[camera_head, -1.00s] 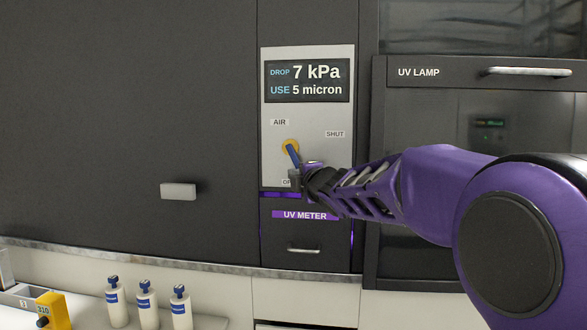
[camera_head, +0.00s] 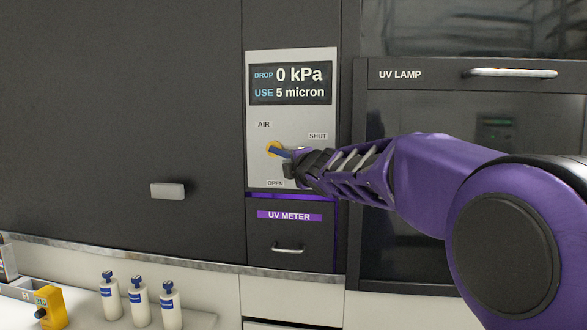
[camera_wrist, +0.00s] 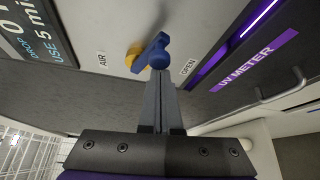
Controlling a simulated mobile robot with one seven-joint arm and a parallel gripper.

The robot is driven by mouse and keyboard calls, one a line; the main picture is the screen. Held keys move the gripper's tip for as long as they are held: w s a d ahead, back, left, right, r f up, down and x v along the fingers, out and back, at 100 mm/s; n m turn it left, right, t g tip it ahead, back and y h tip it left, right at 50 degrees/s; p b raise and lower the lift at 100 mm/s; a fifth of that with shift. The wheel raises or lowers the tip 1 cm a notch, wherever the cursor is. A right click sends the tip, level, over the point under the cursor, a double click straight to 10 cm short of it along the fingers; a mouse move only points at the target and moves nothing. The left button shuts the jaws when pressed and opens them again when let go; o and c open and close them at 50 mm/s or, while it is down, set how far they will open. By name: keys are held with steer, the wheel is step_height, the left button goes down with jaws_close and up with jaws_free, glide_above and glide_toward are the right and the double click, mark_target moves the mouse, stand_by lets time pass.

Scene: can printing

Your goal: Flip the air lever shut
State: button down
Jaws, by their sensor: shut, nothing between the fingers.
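The air lever (camera_head: 281,152) is a blue handle on a yellow round pivot, on a pale panel (camera_head: 258,180) with AIR, SHUT and OPEN labels. In the head view it points right and slightly down from the pivot, between OPEN and SHUT. My gripper (camera_head: 289,165) is at the lever's outer end and partly hides it. In the wrist view the blue lever (camera_wrist: 154,51) lies just beyond my gripper's fingertips (camera_wrist: 159,72), which are together with nothing between them. They look touching or very close to the lever. The display (camera_head: 290,83) reads DROP 0 kPa, USE 5 micron.
The UV METER drawer (camera_head: 289,240) with a handle is below the panel. The UV LAMP cabinet (camera_head: 430,200) stands to the right behind my arm. Several things stand on the counter at lower left, including white bottles (camera_head: 139,303) and a yellow device (camera_head: 50,308).

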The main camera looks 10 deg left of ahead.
steer(key=shift+d+r, duration=0.15)
steer(key=shift+r, duration=0.25)
stand_by(0.4)
steer(key=s+b, duration=0.1)
steer(key=s, duration=0.8)
steer(key=shift+s+r, duration=0.3)
steer(key=shift+r, duration=0.1)
steer(key=shift+w+d, duration=0.1)
